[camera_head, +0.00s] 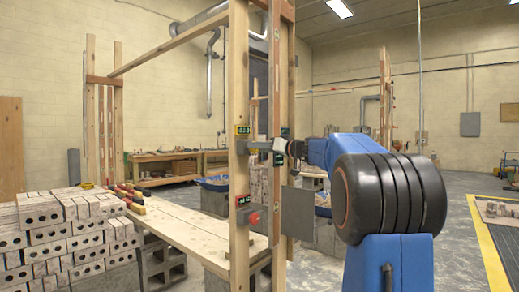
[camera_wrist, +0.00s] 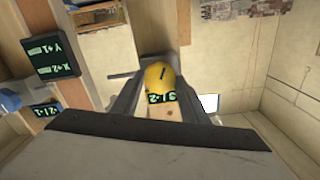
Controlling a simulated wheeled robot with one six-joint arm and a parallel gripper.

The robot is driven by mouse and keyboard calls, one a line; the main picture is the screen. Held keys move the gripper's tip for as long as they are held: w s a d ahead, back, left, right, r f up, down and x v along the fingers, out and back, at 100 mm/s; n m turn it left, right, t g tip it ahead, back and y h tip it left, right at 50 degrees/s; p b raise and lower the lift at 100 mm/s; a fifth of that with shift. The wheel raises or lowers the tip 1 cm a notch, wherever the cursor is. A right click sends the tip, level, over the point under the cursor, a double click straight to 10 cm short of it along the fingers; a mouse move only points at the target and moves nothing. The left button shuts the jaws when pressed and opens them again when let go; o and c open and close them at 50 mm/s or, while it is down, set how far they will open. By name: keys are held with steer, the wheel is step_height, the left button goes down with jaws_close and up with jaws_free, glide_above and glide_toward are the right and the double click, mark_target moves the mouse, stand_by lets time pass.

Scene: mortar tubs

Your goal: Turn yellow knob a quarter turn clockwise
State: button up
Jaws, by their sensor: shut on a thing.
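The yellow knob (camera_wrist: 158,76) is in the upper middle of the wrist view, a rounded yellow cap with a dark, slightly tilted line on its face. My gripper (camera_wrist: 160,90) has a finger on each side of the knob and is shut on it. A small dark label with green characters shows just below the knob, partly hidden. In the head view my gripper (camera_head: 272,146) reaches left to the wooden posts at mid height. I cannot make out the knob there, as it is hidden at the gripper's end.
Dark labels (camera_wrist: 52,57) are on wood at the left of the wrist view.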

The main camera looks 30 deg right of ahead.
steer(key=m, duration=1.2)
steer(key=shift+f+m, duration=0.1)
steer(key=shift+m, duration=0.2)
stand_by(0.4)
steer(key=o, duration=1.1)
steer(key=shift+d, duration=0.1)
steer(key=shift+c, duration=0.2)
steer(key=shift+s, duration=0.15)
steer(key=v, duration=1.7)
